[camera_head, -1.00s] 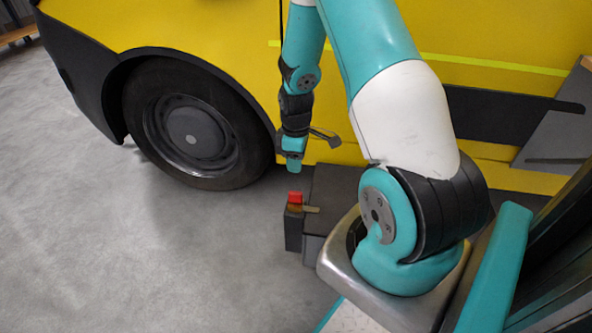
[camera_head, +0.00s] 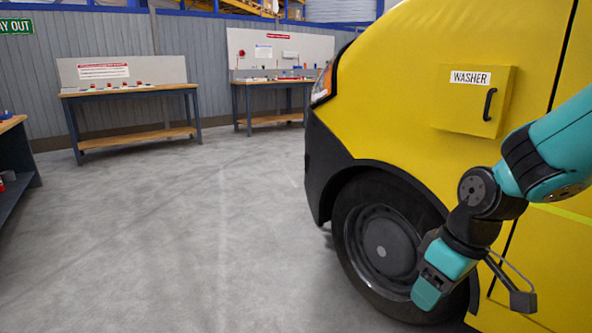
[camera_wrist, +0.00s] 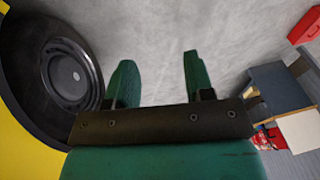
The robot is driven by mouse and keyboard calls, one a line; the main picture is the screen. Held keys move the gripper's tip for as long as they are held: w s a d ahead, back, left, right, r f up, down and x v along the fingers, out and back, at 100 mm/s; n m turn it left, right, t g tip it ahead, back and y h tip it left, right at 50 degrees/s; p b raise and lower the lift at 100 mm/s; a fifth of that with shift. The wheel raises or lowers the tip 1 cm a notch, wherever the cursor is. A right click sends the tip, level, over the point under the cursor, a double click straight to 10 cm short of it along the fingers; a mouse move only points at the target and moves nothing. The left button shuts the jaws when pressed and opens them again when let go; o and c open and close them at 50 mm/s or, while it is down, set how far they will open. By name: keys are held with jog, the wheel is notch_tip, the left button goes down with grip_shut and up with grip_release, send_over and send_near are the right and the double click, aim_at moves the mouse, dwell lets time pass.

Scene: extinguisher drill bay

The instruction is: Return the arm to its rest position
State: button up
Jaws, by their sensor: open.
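My gripper (camera_head: 428,290) hangs at the lower right of the head view, pointing down, in front of the yellow vehicle's front wheel (camera_head: 382,248). In the wrist view its two teal fingers (camera_wrist: 156,82) stand apart with only grey floor between them. It is open and holds nothing. My arm comes in from the right edge of the head view, in front of the vehicle's side. Its base and upper links are out of view.
The yellow vehicle (camera_head: 400,110) with a WASHER hatch (camera_head: 474,100) fills the right side, close to my arm. Two benches, one at left (camera_head: 132,92) and one further right (camera_head: 270,83), stand along the back wall. The grey floor (camera_head: 200,240) between is clear.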

jog(key=s+a+r+n+g+y, duration=0.1)
jog(key=s+a+r, duration=0.35)
jog(key=s, duration=0.25)
jog(key=s+a+r+y, duration=0.1)
jog(key=s+a+r, duration=0.2)
jog(key=s+a, duration=0.4)
notch_tip(320, 180, up, 26)
jog(key=d+p, duration=0.1)
jog(key=p, duration=2.4)
jog(key=shift+f, duration=0.15)
jog(key=shift+s, duration=0.1)
